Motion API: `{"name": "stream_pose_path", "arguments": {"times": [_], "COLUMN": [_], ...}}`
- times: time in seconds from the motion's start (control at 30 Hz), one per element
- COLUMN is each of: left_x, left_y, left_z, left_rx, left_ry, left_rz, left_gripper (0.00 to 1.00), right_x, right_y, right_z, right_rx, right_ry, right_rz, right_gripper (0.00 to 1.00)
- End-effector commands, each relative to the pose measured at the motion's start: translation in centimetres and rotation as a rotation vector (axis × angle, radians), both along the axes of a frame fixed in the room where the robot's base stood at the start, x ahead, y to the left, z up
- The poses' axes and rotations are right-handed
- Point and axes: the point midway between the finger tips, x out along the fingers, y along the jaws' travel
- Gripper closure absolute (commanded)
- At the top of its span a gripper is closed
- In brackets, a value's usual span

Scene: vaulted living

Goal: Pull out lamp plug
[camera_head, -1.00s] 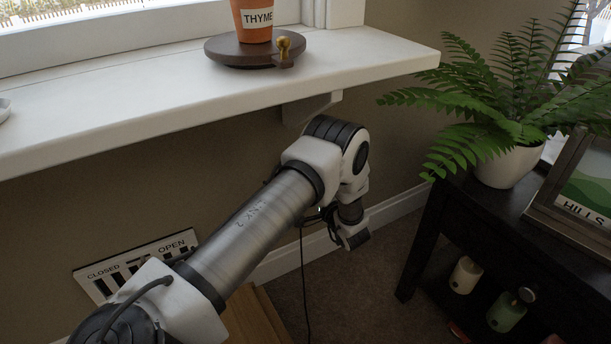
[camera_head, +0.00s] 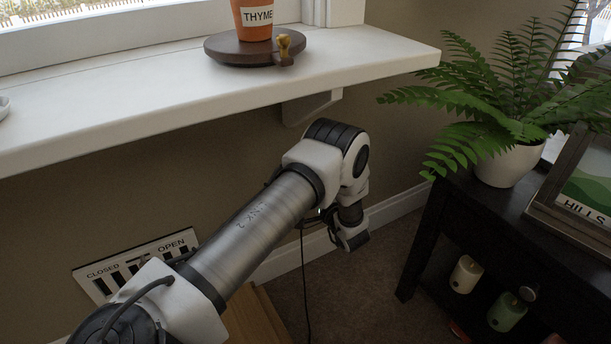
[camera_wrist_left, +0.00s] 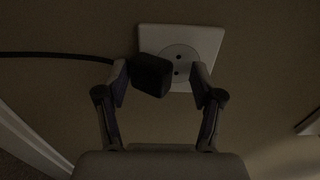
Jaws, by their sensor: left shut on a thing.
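The black lamp plug (camera_wrist_left: 152,74) is between the fingers of my left gripper (camera_wrist_left: 160,88) in the left wrist view, against the left finger. A dark cord (camera_wrist_left: 60,56) runs from it to the left. Behind it is a white wall socket (camera_wrist_left: 207,45) with a round recess. Two holes show uncovered just right of the plug, so the plug looks out of them; its distance from the socket face is hard to tell. In the head view my left arm reaches down below the white sill, and its fingertips, the plug and the socket are hidden. My right gripper is not in view.
The white sill (camera_head: 350,60) overhangs my arm, with a bracket (camera_head: 312,106) beneath. A thyme pot (camera_head: 254,20) stands on it. At right, a dark table (camera_head: 430,235) holds a fern (camera_head: 500,100) and a frame. Carpet between wall and table is clear.

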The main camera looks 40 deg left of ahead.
Motion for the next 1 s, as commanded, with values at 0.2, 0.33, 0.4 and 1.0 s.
{"name": "stream_pose_path", "arguments": {"times": [0.2,0.33,0.4,1.0], "left_x": [0.0,0.01,0.03,-0.16], "left_y": [0.01,0.03,0.04,-0.69], "left_z": [0.03,0.06,0.14,0.19], "left_rx": [0.001,0.001,0.002,0.002], "left_ry": [0.0,-0.001,-0.003,-0.002], "left_rz": [0.0,0.001,0.001,0.0], "left_gripper": [1.0,1.0,1.0,1.0], "right_x": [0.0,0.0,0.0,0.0], "right_y": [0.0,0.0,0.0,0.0], "right_z": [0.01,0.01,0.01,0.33], "right_rx": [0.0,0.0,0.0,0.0], "right_ry": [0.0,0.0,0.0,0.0], "right_rz": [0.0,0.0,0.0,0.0], "right_gripper": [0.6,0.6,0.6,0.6]}}
